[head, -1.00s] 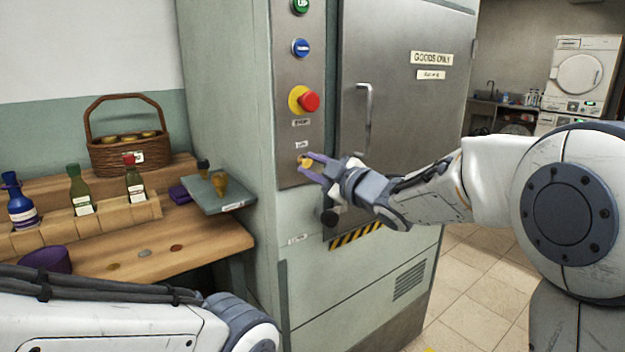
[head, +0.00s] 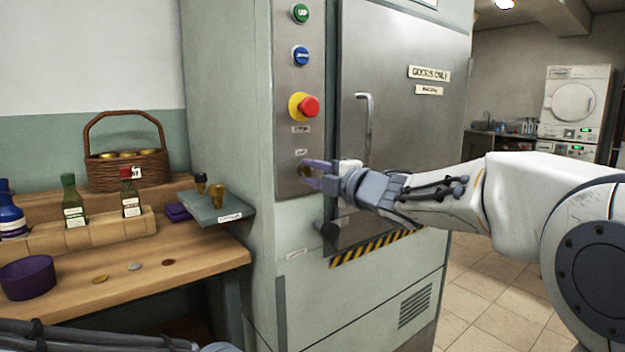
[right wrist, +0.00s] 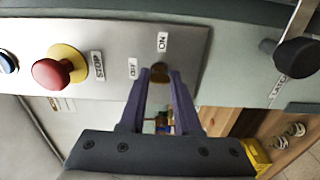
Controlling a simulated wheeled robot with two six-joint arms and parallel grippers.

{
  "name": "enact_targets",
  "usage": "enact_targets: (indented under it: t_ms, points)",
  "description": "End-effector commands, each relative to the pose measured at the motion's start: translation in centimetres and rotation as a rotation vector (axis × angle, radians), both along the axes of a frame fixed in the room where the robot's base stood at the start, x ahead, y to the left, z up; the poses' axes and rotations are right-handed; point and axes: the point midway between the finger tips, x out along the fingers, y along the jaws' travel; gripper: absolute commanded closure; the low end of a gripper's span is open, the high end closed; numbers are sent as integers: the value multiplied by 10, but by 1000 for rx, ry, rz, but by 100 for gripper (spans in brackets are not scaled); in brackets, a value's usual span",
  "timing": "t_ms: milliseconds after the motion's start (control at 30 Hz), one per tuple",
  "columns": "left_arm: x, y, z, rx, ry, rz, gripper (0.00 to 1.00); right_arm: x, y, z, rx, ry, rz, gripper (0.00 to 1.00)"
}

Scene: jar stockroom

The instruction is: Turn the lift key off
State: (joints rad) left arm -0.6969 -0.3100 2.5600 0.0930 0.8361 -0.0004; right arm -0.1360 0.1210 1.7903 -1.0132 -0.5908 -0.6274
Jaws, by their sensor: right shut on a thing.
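The lift key (head: 304,171) is a small brass piece low on the steel panel, below the red stop button. It also shows in the right wrist view (right wrist: 159,72), by a label reading ON and another label I cannot read clearly. My right gripper (head: 311,173) has its purple fingers at the panel, shut on the key, which partly hides between the fingertips. In the right wrist view my gripper (right wrist: 160,80) points straight at the key. The angle of the key is hard to tell. My left gripper is out of view.
A red stop button (head: 309,107) on a yellow base sits above the key, with blue (head: 301,56) and green (head: 300,13) buttons higher. A door handle (head: 369,125) is to the right. A dark knob (head: 329,231) sticks out below. A bench with bottles stands left.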

Motion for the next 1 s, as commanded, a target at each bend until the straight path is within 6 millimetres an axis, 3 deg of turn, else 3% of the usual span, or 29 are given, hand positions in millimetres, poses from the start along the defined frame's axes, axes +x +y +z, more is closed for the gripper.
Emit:
enact_targets:
  t_ms: [567,600,667,1000]
  points:
    - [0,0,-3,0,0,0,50,0,-1,-1,-28,-17,-1,100]
    - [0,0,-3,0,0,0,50,0,-1,-1,-28,-17,-1,61]
    - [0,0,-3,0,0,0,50,0,-1,-1,-28,-18,-1,39]
    - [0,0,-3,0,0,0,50,-1,-1,0,-26,-18,-1,39]
